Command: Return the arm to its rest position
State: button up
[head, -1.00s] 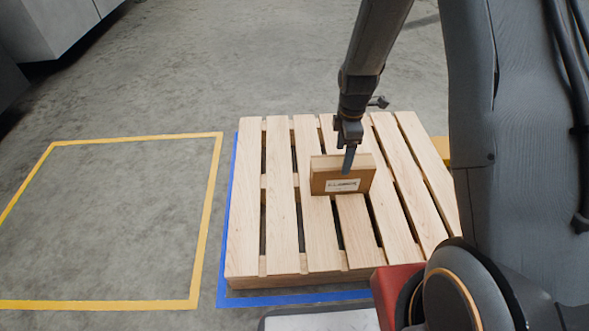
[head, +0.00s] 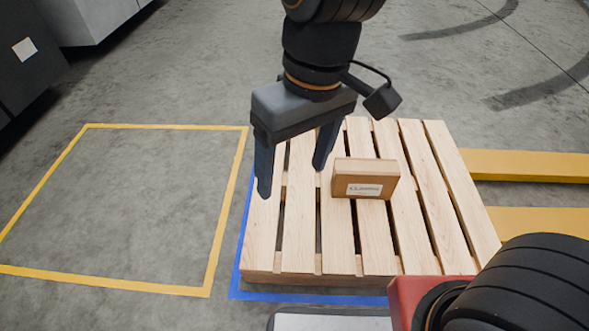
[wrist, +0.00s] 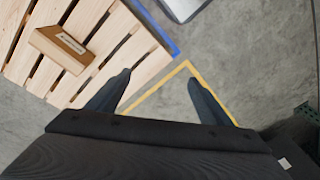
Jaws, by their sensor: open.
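My gripper (head: 294,174) is open and empty, with its two dark fingers spread and pointing down. In the head view it hangs above the left part of a wooden pallet (head: 262,235). A brown cardboard box (head: 365,180) with a white label stands on the pallet, to the right of my gripper and apart from it. In the wrist view the fingers (wrist: 155,95) are spread with nothing between them but floor and yellow tape. The box also shows in the wrist view (wrist: 62,45), at the upper left on the pallet (wrist: 120,50).
Blue tape (head: 236,270) borders the pallet. A yellow taped square (head: 208,250) on the floor to the left is empty. Yellow forks or beams (head: 530,165) lie at the right of the pallet. Grey cabinets (head: 95,20) stand at the upper left.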

jog(key=s, duration=0.3)
jog(key=shift+s+r+m, duration=0.15)
jog(key=shift+r+m, duration=0.25)
jog(key=shift+r+p, duration=0.55)
jog(key=shift+r, duration=0.05)
dwell(0.4)
jog(key=d+r+m+p, duration=0.2)
jog(key=d+r+p, duration=0.5)
jog(key=p, duration=0.5)
jog(key=d+r+m+h+p, duration=0.1)
jog(key=d+r+m+p, duration=0.1)
jog(key=d+r+p, duration=0.5)
jog(key=d+r+m+p, duration=0.3)
jog(key=d+r+p, duration=0.4)
jog(key=r+p, duration=0.7)
jog(key=shift+r+h+p, duration=0.3)
jog(key=shift+r+p, duration=0.1)
jog(key=shift+p, duration=2.1)
